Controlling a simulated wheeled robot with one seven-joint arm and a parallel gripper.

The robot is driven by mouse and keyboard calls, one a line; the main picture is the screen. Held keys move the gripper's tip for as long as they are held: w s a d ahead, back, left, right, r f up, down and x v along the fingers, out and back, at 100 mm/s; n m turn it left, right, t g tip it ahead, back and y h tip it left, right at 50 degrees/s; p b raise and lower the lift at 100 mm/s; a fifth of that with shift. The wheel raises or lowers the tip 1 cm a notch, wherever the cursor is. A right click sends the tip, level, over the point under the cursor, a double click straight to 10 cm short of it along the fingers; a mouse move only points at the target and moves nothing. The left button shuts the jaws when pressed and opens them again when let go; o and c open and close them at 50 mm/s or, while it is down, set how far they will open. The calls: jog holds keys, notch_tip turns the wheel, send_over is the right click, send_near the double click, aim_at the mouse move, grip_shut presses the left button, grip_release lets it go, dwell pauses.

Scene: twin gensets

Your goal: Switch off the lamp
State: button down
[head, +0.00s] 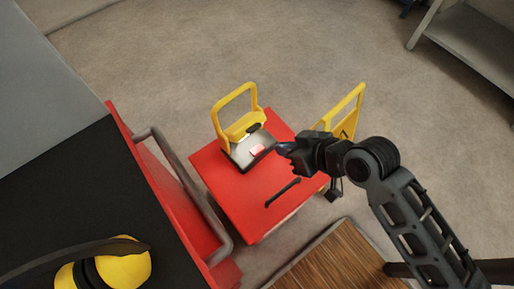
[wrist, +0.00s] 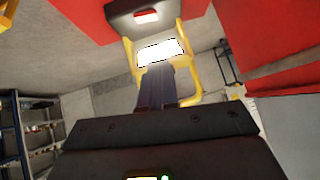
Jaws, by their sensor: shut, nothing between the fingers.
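The lamp (head: 238,128) has a yellow frame and stands on a red table top. In the wrist view the lamp's panel (wrist: 160,52) glows bright white. My gripper (head: 280,147) is shut and empty, just right of the switch in the head view. In the wrist view its fingertips (wrist: 155,70) overlap the lower edge of the glowing panel. I cannot tell whether they touch anything.
The red table (head: 228,190) also bears a black rod-like tool (head: 283,192). A red cart with a grey handle (head: 190,185) and yellow earmuffs (head: 120,268) is at left. A wooden top (head: 335,265) is below. Open floor lies behind.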

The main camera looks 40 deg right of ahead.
send_over(252, 153)
jog(key=s+d, duration=0.2)
jog(key=s, duration=0.1)
notch_tip(252, 153, down, 6)
jog(key=f, duration=0.2)
jog(key=a+f, duration=0.1)
jog(key=shift+w+f, duration=0.2)
jog(key=shift+f, duration=0.15)
jog(key=shift+a+f, duration=0.15)
jog(key=shift+f, duration=0.5)
jog(key=shift+a+f, duration=0.2)
jog(key=shift+f, duration=0.15)
jog(key=shift+d+r, duration=0.1)
jog(key=shift+d, duration=0.05)
